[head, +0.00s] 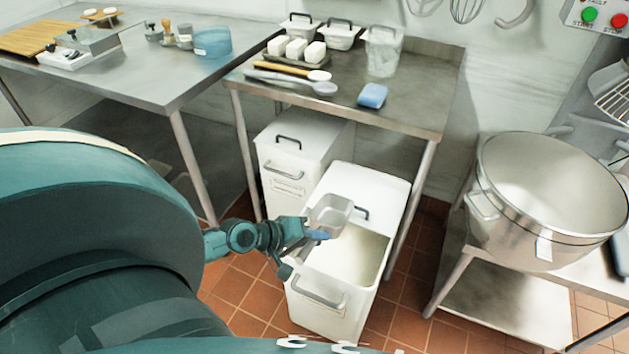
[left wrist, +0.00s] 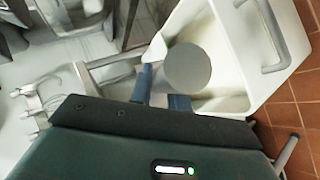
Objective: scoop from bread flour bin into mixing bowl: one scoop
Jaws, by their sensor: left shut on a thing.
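The bread flour bin (head: 330,305) is a white bin on the floor with its lid back and pale flour (head: 358,258) inside. My left gripper (head: 318,235) is shut on a metal scoop (head: 332,212) over the bin's left rear part. Whether the scoop holds flour is unclear. In the left wrist view, the blue fingers (left wrist: 163,92) are beside a grey round shape, apparently part of the scoop, over the white bin (left wrist: 262,75). The mixing bowl (head: 550,195) is a large steel bowl at the right, apparently empty. My right gripper is not in view.
A second white bin (head: 290,165) stands closed behind the open one. A steel table (head: 420,95) above holds spoons, white blocks, a clear container and a blue sponge (head: 372,95). The bowl rests on a low stand (head: 500,300). Tiled floor separates bin and stand.

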